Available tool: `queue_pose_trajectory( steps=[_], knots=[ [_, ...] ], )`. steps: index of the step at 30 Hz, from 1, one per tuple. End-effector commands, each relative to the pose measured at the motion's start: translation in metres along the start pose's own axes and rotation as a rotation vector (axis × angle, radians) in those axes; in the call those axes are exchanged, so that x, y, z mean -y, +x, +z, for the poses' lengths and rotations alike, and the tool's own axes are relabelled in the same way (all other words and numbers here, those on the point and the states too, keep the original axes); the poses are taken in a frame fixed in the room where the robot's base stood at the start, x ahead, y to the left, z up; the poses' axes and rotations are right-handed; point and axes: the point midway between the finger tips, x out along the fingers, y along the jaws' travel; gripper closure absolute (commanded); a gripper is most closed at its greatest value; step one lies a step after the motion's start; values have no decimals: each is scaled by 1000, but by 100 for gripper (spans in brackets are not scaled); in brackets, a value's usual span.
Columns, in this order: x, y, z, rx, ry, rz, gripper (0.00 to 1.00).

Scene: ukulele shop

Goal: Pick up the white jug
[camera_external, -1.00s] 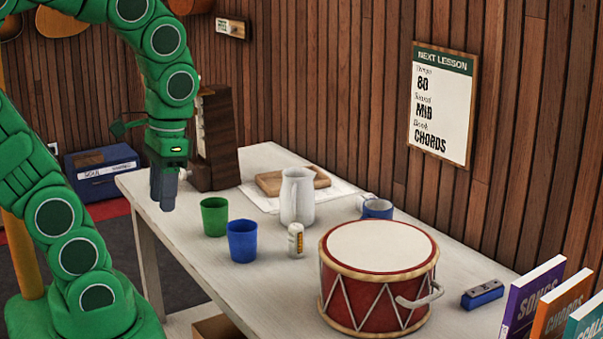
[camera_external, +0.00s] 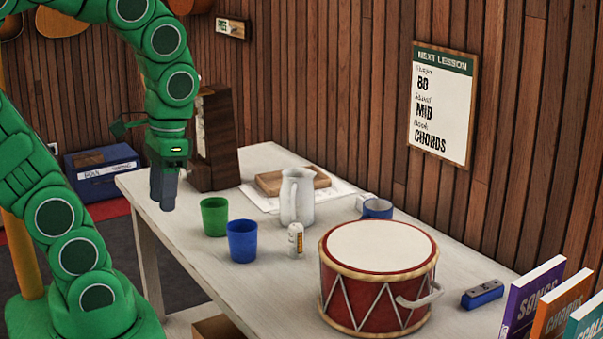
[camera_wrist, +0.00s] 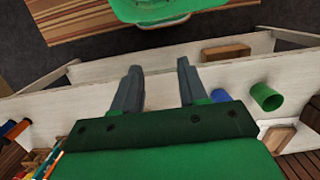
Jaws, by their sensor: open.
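The white jug (camera_external: 297,196) stands upright on the table, behind the blue cup and beside a wooden board. My gripper (camera_external: 163,190) is above the left end of the table, pointing down, well to the left of the jug and apart from it. In the wrist view my gripper (camera_wrist: 160,80) shows two grey fingers spread apart with nothing between them. I cannot make out the jug in the wrist view.
A green cup (camera_external: 214,217) and a blue cup (camera_external: 242,241) stand between my gripper and the jug's front side. A wooden board (camera_external: 268,184) lies behind the jug.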

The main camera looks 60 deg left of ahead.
Motion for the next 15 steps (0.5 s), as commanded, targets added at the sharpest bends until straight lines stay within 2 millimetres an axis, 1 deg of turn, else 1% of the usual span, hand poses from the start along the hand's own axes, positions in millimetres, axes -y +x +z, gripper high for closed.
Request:
queue_pose_trajectory(
  steps=[11, 15],
  knots=[
    [0, 0, -1, 1, 2, -1, 57],
    [4, -4, -13, 5, 20, -9, 57]
  ],
)
